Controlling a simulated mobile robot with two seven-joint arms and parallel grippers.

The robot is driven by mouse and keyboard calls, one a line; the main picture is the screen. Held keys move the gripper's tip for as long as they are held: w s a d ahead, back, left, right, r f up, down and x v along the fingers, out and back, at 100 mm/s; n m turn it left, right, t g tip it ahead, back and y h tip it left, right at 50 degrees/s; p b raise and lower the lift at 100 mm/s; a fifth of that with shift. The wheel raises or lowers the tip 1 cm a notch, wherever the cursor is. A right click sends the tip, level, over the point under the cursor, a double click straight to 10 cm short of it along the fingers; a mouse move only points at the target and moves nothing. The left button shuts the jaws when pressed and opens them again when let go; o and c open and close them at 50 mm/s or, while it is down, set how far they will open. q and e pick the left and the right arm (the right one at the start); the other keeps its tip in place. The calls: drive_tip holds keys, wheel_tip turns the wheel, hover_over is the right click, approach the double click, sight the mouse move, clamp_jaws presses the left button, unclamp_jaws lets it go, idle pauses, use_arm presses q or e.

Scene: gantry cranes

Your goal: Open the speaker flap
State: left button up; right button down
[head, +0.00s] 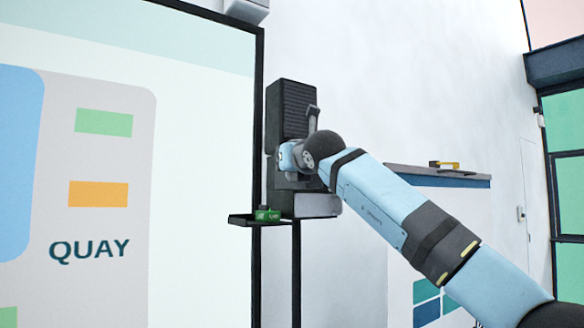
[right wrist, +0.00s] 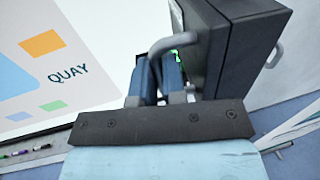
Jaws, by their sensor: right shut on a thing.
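The black speaker (head: 291,105) is mounted upright on a stand beside the big screen, with a ribbed upper face. In the right wrist view its dark box (right wrist: 232,45) fills the upper right. My right gripper (head: 288,157) is at the speaker's middle, partly hidden by my own wrist. In the right wrist view its two blue-grey fingers (right wrist: 157,75) are shut on a curved grey handle (right wrist: 172,43) at the speaker's near side. A second grey handle (right wrist: 276,54) is on the box's other side. I cannot tell how far the flap is open. My left gripper is out of view.
A large screen marked QUAY (head: 200,215) stands close on the left. A small dark shelf (head: 250,219) with a green item (head: 267,214) sits below the speaker. A counter (head: 445,177) with a yellow object (head: 444,165) is behind my arm.

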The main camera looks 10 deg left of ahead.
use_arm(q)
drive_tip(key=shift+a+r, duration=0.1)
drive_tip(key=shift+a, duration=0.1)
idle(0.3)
use_arm(e)
drive_tip(key=c, duration=1.2)
unclamp_jaws()
use_arm(q)
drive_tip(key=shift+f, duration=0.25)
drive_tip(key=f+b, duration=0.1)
drive_tip(key=b, duration=0.2)
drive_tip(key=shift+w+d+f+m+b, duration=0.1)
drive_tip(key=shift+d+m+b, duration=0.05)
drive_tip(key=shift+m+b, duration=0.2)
use_arm(e)
drive_tip(key=v, duration=1.3)
drive_tip(key=shift+s+d, duration=0.2)
drive_tip(key=shift+s, duration=0.15)
